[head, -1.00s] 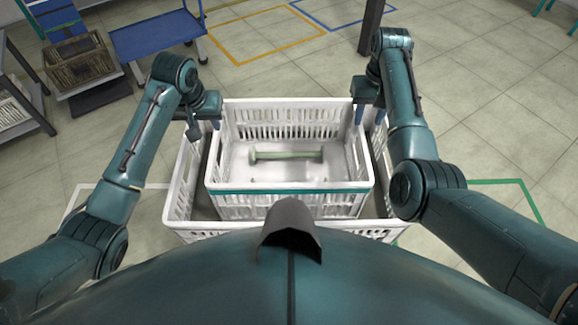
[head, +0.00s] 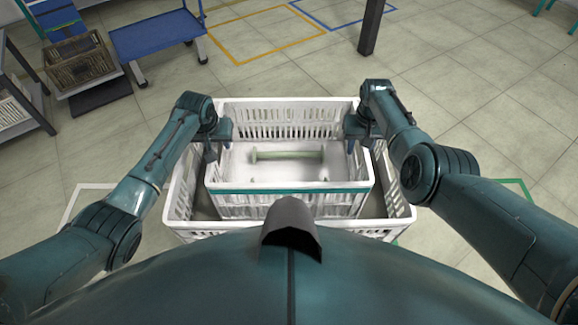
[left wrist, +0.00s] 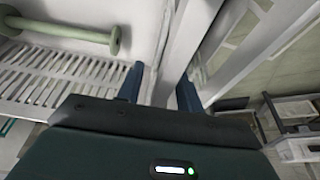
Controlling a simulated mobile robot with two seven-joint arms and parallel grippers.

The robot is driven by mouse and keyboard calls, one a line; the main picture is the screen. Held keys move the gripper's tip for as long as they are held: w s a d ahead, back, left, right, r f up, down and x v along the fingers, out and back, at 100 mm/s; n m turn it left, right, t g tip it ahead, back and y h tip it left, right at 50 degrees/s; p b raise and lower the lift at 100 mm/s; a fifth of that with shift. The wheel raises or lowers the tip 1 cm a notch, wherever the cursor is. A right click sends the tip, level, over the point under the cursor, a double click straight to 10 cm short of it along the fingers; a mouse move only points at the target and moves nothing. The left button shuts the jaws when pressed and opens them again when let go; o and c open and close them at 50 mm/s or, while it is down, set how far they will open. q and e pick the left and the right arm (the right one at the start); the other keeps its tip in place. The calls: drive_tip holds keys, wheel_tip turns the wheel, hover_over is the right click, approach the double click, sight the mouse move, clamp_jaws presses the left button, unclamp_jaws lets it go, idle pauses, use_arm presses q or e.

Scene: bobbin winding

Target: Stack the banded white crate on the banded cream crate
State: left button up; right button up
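A white crate with a teal band (head: 290,190) sits in the middle of the head view. A larger pale crate (head: 182,190) shows around it on the sides and front; its band does not show clearly, and I cannot tell if the inner crate rests inside it or on it. A pale green bobbin (head: 288,155) lies in the inner crate. My left gripper (head: 217,150) is at that crate's left wall; in the left wrist view its fingers (left wrist: 160,90) are apart, astride the wall. My right gripper (head: 356,142) is at the right wall, its fingers partly hidden.
A blue cart (head: 155,35) stands at the back left. A dark rack (head: 25,100) and a brown crate (head: 80,68) are at the far left. A dark post (head: 371,25) stands behind the crates. Floor on the right is clear.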

use_arm(q)
drive_tip(key=shift+c, duration=0.3)
use_arm(e)
drive_tip(key=shift+c, duration=0.3)
use_arm(q)
clamp_jaws()
use_arm(e)
clamp_jaws()
idle(0.5)
use_arm(q)
drive_tip(key=shift+w+r, duration=0.1)
drive_tip(key=shift+r, duration=0.05)
